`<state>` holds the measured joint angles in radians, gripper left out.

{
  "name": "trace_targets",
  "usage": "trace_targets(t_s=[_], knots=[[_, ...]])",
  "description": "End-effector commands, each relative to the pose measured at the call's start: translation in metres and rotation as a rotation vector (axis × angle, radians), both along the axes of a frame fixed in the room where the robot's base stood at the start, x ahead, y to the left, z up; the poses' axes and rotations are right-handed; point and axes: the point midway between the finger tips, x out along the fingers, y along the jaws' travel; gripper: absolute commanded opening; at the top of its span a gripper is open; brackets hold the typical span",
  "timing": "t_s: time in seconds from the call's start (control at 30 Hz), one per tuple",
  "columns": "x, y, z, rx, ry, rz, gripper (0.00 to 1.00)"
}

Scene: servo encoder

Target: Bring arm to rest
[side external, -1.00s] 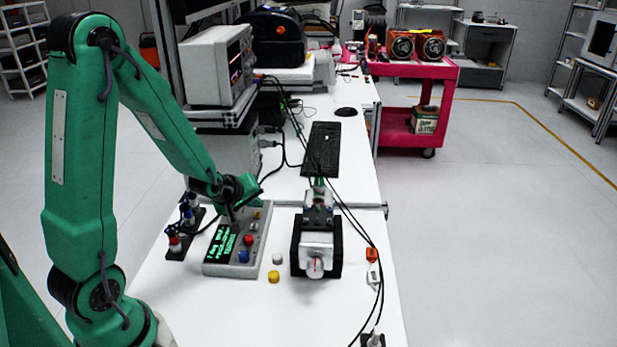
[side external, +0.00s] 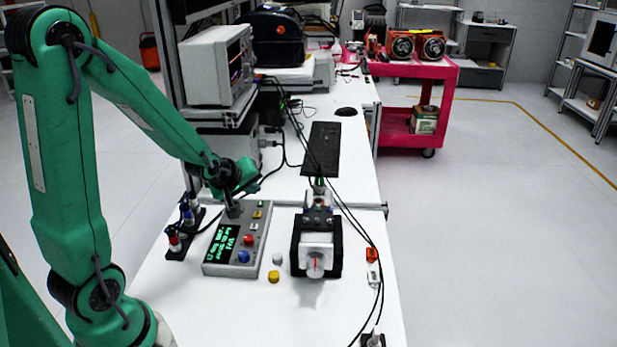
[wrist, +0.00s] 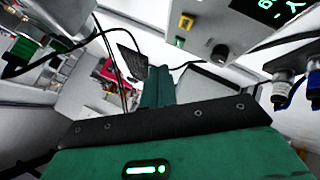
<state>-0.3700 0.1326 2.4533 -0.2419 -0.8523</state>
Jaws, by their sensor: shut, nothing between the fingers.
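My gripper (side external: 234,208) is above the far end of the grey control box in the side external view. It looks shut, with nothing seen between the fingers. The control box (side external: 222,268) has a green-lit display, a red button, a blue button and small yellow and green buttons. Part of the box also shows at the top of the wrist view (wrist: 228,24). A servo unit (side external: 317,243) in a black mount, with a white round knob marked by a red line, stands to the right of the box, apart from my gripper.
A yellow cap (side external: 273,277) and a white cap (side external: 278,258) lie between box and servo. A rack of connectors (side external: 178,240) stands left of the box. Black cables run along the servo's right side. A keyboard (side external: 322,148) and an oscilloscope (side external: 216,66) are farther back.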

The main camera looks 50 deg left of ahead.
Motion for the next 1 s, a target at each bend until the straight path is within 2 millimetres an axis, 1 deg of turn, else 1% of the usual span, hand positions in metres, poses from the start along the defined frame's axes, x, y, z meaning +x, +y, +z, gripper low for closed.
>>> trace_targets(t_s=[0.3,0.47,0.57,0.77,1.0], knots=[[0.0,0.0,0.0,0.001,0.001,-0.002,0.0],[-0.001,-0.006,0.007,0.014,0.012,-0.028,0.0],[-0.003,-0.014,0.015,0.033,0.03,-0.069,0.0],[-0.015,-0.039,0.041,0.097,0.093,-0.205,0.0],[-0.042,-0.076,0.075,0.192,0.18,-0.413,0.0]])
